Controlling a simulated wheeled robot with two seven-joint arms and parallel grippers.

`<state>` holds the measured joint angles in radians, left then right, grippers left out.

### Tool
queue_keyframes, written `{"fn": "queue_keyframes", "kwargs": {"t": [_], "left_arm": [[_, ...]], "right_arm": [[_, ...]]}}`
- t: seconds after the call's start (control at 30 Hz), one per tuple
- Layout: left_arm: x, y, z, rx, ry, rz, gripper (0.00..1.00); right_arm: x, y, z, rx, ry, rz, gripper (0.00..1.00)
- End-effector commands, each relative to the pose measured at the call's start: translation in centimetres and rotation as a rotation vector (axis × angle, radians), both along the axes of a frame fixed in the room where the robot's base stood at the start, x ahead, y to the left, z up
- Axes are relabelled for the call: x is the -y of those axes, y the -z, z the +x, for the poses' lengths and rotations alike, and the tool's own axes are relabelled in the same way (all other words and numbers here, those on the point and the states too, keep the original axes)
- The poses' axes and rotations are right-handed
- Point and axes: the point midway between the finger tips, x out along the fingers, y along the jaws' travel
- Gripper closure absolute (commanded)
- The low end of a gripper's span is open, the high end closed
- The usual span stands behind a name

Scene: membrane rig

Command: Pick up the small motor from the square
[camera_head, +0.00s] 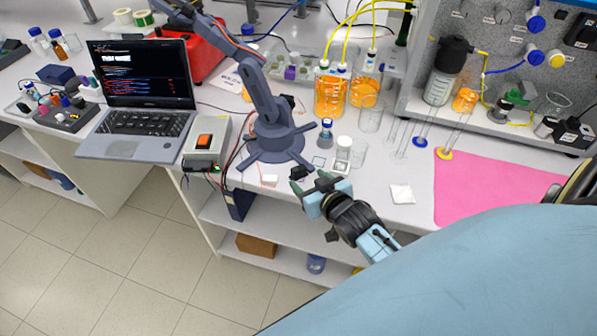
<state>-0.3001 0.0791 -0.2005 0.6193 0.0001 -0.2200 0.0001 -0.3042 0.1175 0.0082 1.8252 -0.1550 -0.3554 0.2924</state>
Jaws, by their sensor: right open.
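My right gripper (309,183) is open at the front edge of the white bench (365,215), its dark fingertips pointing away from me. Just beyond it lies a small dark-outlined square (319,162) on the bench top. A small pale square with a reddish edge (268,181) lies left of the gripper, near the bench edge. I cannot make out the small motor for certain; it may be too small to tell or hidden by the gripper. My left gripper is not in view.
A grey desktop robot arm (272,143) on a cross-shaped base stands close by on the left. A white-capped jar (343,150) and a small bottle (325,134) stand behind the square. A white pad (402,193) and pink mat (490,190) lie to the right.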

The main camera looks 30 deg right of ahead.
Motion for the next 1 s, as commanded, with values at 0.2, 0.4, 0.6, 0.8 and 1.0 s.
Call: {"fn": "queue_keyframes", "kwargs": {"t": [0.2,0.4,0.6,0.8,1.0], "left_arm": [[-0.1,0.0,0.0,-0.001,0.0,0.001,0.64],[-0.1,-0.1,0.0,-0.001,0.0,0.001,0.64],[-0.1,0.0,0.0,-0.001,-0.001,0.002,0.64],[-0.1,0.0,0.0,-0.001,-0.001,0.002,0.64],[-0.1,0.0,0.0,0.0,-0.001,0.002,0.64]], "right_arm": [[0.2,0.4,1.4,0.001,-0.001,-0.002,0.38],[0.6,1.4,4.0,0.001,0.0,0.0,0.38],[0.7,2.1,5.3,0.0,-0.001,0.0,0.38],[0.7,2.1,5.3,0.0,-0.001,0.0,0.38],[0.7,2.1,5.3,0.0,0.0,0.0,0.62]]}}
